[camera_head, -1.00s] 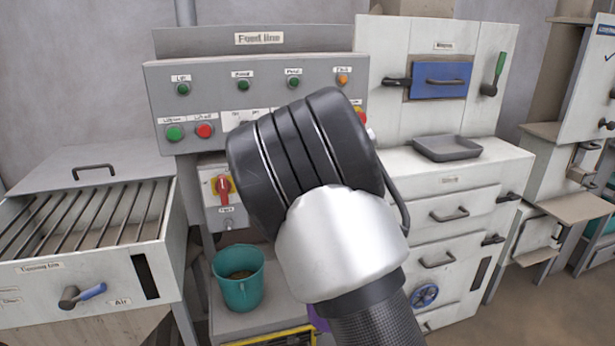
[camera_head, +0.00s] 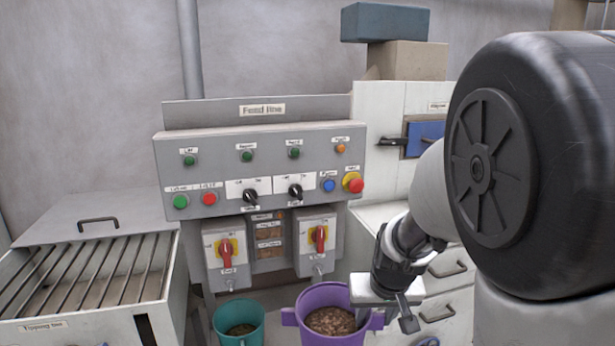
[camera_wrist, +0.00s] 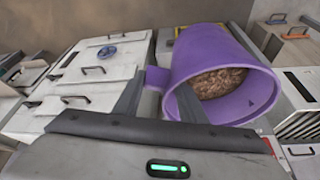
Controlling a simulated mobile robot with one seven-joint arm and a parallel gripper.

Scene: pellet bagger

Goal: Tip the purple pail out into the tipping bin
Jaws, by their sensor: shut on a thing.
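The purple pail (camera_head: 305,303) stands upright in the head view, in front of the feed line panel, with brown pellets inside. My gripper (camera_head: 374,318) is at its right side, shut on the pail's side tab. In the wrist view the pail (camera_wrist: 227,62) shows large beyond the fingers, its open mouth and pellets toward the camera; the gripper (camera_wrist: 155,98) closes on the tab there. The tipping bin (camera_head: 150,292) is at the left in the head view, with a barred grate (camera_head: 85,270) on top and its lid (camera_head: 95,222) folded back behind.
A teal pail (camera_head: 238,322) with pellets stands just left of the purple pail. The feed line panel (camera_head: 262,150) with buttons and red switches rises behind. White drawers (camera_head: 448,300) stand at the right. Space above the grate is clear.

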